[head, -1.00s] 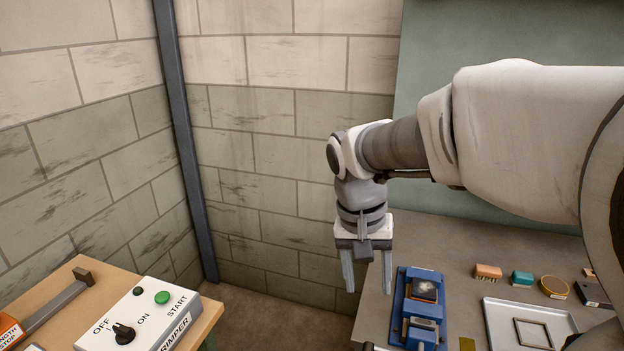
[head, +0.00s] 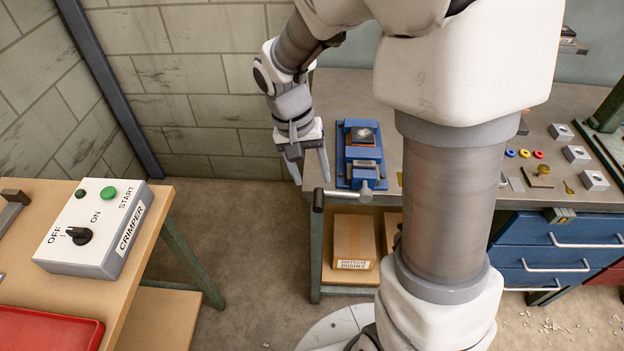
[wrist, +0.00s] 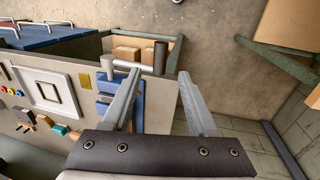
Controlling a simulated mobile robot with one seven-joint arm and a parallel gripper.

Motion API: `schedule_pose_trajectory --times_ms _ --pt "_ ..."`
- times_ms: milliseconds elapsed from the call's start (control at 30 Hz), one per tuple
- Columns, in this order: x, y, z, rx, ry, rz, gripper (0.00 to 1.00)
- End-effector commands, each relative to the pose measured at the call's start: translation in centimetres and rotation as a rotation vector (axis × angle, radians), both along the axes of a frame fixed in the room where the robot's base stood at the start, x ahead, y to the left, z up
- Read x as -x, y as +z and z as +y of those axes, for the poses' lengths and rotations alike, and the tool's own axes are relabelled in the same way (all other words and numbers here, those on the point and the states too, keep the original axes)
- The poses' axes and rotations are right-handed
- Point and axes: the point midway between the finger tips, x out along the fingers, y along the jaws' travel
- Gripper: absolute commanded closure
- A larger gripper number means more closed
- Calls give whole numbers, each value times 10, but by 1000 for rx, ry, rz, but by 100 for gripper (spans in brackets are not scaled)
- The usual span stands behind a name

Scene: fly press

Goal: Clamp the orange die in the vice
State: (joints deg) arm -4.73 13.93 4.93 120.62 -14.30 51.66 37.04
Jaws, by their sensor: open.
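The blue vice (head: 352,178) sits at the left front corner of the grey bench, its handle (head: 340,193) sticking out past the bench edge with a dark grip at its left end. My gripper (head: 311,180) is open and empty, pointing down just left of the vice, near the handle grip. In the wrist view, the handle (wrist: 140,68) shows by the fingertips and the vice (wrist: 105,88) is partly hidden behind one finger.
The crimper box (head: 95,228) and a red tray (head: 45,335) are on the wooden table at left. Cartons (head: 354,240) stand under the bench. Grey blocks (head: 577,153) and coloured rings (head: 524,154) lie at right. Open floor separates the two tables.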

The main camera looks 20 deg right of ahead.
Motion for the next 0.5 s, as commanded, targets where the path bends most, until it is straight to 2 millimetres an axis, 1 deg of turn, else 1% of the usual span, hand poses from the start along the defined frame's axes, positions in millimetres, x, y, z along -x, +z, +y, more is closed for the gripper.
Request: schedule_pose_trajectory --times_ms 33,100,233,400,500 --pt "2 -13 -3 0 0 5 41" --pt "3 -27 -5 0 -2 5 41" --pt "4 -48 -9 1 -1 4 41" --pt "4 -63 -12 0 -1 2 41" --pt "4 -66 -13 0 -1 0 41"
